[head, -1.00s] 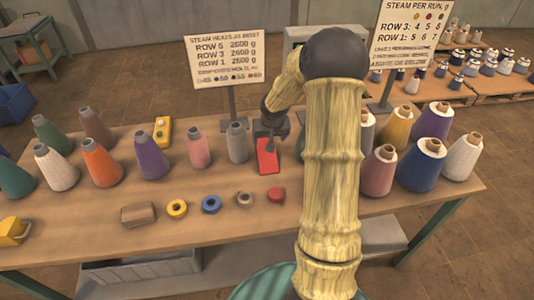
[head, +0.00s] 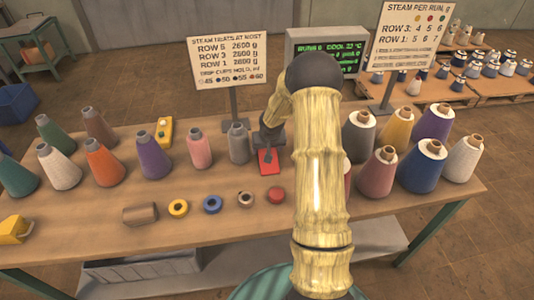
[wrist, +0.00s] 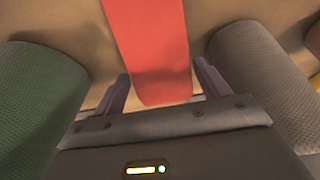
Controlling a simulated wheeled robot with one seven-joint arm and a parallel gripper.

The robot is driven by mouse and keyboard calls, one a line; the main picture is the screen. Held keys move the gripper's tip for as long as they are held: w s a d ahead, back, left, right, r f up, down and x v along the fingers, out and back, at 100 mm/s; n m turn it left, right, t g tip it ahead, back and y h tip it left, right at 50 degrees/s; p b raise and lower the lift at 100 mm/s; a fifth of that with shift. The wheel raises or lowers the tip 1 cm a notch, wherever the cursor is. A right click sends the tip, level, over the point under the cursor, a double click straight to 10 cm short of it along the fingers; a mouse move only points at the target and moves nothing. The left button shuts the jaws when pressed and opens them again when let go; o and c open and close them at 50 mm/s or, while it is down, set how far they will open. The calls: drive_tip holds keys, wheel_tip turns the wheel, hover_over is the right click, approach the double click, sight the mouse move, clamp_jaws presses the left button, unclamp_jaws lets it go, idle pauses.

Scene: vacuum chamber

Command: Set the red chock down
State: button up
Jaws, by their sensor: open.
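The red chock (head: 269,167) lies on the wooden table, right of a grey cone (head: 238,143). My gripper (head: 270,145) is directly over its far part and hides some of it. In the wrist view the red chock (wrist: 148,45) runs between my two fingers. The gripper (wrist: 164,88) is open, with one finger on each side of the chock and a visible gap at both sides.
A row of yarn cones, including a purple one (head: 152,155) and a pink one (head: 199,148), stands to the left. More cones, such as a blue one (head: 422,167), stand at the right. Small rings (head: 212,204) lie nearer the front. A sign (head: 228,62) stands behind.

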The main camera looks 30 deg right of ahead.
drive_tip(key=shift+x, duration=0.8)
drive_tip(key=shift+w+a, duration=0.1)
drive_tip(key=c, duration=1.1)
drive_tip(key=shift+r, duration=0.6)
drive_tip(key=shift+c, duration=0.2)
wheel_tip(320, 180, up, 17)
